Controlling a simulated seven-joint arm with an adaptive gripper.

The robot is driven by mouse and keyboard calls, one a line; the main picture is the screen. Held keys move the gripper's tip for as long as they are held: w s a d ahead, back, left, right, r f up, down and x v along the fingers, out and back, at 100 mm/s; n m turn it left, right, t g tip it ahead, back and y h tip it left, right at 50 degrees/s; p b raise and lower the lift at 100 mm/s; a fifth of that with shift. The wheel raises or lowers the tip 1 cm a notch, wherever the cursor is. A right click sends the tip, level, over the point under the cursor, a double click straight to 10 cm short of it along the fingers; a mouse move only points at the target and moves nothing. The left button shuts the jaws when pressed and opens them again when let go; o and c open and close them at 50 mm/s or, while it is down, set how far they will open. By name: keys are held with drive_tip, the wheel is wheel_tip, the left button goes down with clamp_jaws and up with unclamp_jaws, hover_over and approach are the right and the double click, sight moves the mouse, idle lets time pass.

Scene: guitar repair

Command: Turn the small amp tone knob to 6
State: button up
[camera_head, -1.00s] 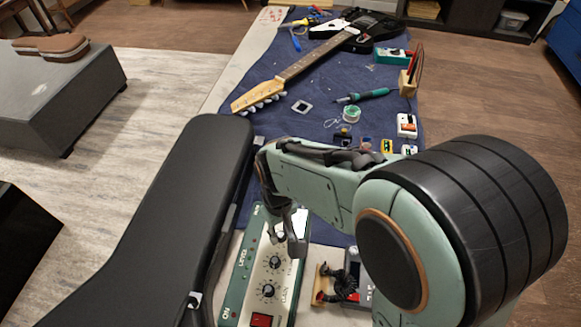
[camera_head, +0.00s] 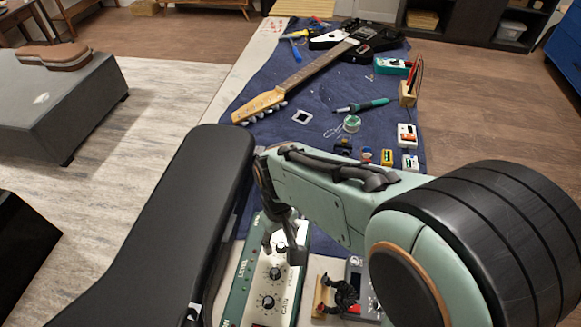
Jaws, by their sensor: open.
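The small amp (camera_head: 236,296) is a green box with a pale control panel at the bottom centre. Dark knobs with white markings sit in a row along the panel. One knob (camera_head: 275,273) is near the middle, and another knob (camera_head: 268,302) is nearer the bottom edge beside the word GAIN. My gripper (camera_head: 283,249) is over the far part of the panel, with its dark fingers apart. The fingers and wrist hide that part of the panel. I cannot read a TONE label or the knob's setting, or tell whether the fingers touch a knob.
A small stand with a dark coiled item (camera_head: 343,294) and a grey device (camera_head: 361,278) are right of the amp. Small pedals (camera_head: 407,135) line the blue mat's right side. A guitar (camera_head: 300,80), soldering iron (camera_head: 362,105) and solder spool (camera_head: 351,123) lie farther back.

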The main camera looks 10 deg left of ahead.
sight(281, 245)
wheel_tip(281, 245, up, 10)
drive_tip(key=shift+r, duration=0.25)
drive_tip(key=shift+d, duration=0.1)
drive_tip(key=d+r+m+t, duration=0.1)
drive_tip(key=d+r+m, duration=0.25)
drive_tip(key=d, duration=0.55)
drive_tip(key=s+d+f+m, duration=0.2)
drive_tip(key=s+d+f, duration=0.1)
drive_tip(key=s, duration=0.3)
drive_tip(key=s+d+f+m+g, duration=0.1)
drive_tip(key=s+d+f+m, duration=0.1)
drive_tip(key=s, duration=0.5)
drive_tip(key=shift+d+f+y, duration=0.4)
drive_tip(key=shift+d+f, duration=0.2)
drive_tip(key=shift+d, duration=0.3)
drive_tip(key=shift+s, duration=0.1)
